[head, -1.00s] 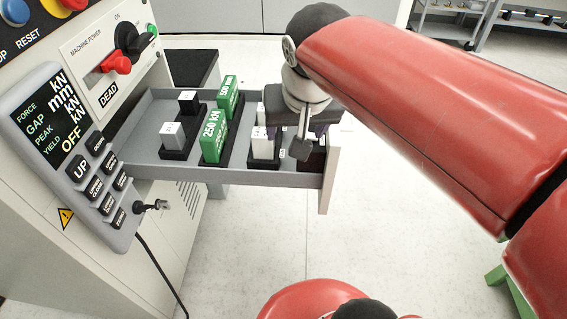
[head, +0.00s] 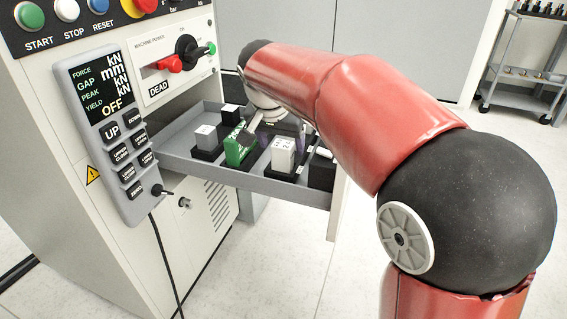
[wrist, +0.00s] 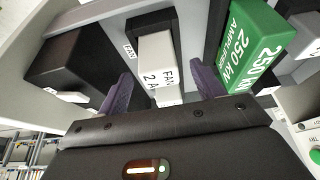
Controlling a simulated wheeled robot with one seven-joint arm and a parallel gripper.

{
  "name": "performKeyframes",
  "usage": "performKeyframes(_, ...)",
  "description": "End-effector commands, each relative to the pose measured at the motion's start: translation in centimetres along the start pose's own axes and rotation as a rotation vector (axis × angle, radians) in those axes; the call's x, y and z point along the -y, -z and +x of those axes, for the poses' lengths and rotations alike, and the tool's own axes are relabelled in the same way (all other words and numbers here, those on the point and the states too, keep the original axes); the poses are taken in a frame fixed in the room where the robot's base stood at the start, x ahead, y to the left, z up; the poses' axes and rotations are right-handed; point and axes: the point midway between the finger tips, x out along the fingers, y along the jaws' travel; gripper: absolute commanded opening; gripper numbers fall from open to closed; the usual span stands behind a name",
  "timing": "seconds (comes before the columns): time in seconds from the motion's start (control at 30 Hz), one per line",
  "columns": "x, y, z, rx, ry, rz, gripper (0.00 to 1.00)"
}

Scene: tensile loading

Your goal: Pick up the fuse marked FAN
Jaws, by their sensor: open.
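The fuse marked FAN is a white block reading "FAN 2 A" (wrist: 158,62). It stands in a black holder beside a small FAN label in the wrist view. In the head view, a white block (head: 284,155) in the open drawer appears to be this fuse. My gripper (wrist: 162,82) is open and empty, with one purple finger on each side of the fuse's line in the wrist view. I cannot tell how far the fingertips are from it. In the head view my gripper (head: 268,135) is partly hidden by my arm, over the drawer.
A green 250 kN amplifier block (wrist: 250,45) stands right of the fuse, and a dark block (wrist: 75,65) stands left. The grey drawer (head: 250,183) also holds a grey block (head: 206,137). The machine's hand control (head: 105,130) is at the left.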

Motion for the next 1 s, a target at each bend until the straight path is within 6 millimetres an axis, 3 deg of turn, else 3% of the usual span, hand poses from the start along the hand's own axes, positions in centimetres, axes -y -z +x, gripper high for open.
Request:
performKeyframes(0.17, -0.1, 0.0, 2.3, 0.002, -0.002, -0.001, 0.67)
performKeyframes(0.43, 0.0, 0.1, 2.5, 0.0, 0.0, -0.001, 0.67)
performKeyframes(0.83, -0.1, 0.1, 2.5, 0.0, 0.0, -0.001, 0.16)
performKeyframes(1.0, 0.0, 0.1, 2.5, 0.0, 0.0, -0.001, 0.16)
